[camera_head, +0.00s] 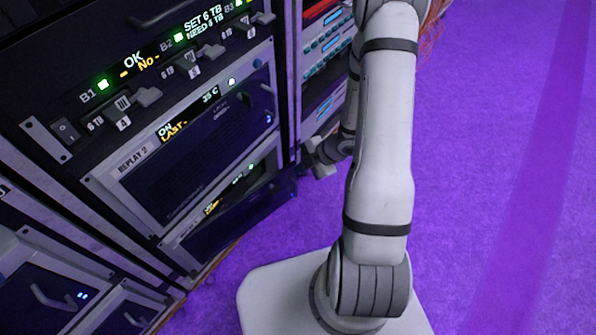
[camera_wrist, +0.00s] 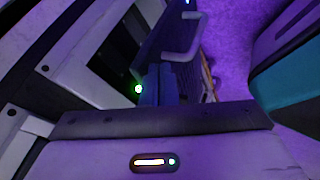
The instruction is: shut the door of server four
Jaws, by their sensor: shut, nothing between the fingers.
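No label reading server four is legible. The lowest unit in the near rack has a small lit display (camera_head: 211,207) and a dark blue door (camera_head: 245,215) that stands out from the frame, partly open. In the wrist view, a dark blue panel with a pale bar handle (camera_wrist: 183,42), probably this door, stands out beside a green light. My gripper (camera_head: 318,163) is shut and empty, low at the rack's right corner near the door's outer end. I cannot tell whether it touches the door. The fingertips are hard to make out in the wrist view.
Above is a unit marked REPLAY 2 (camera_head: 133,158) with its door against the frame, and a switch panel (camera_head: 160,75). Another rack (camera_head: 322,60) with red and teal units stands behind my arm. Units with handles (camera_head: 50,295) are at lower left. Purple floor (camera_head: 490,150) is open at right.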

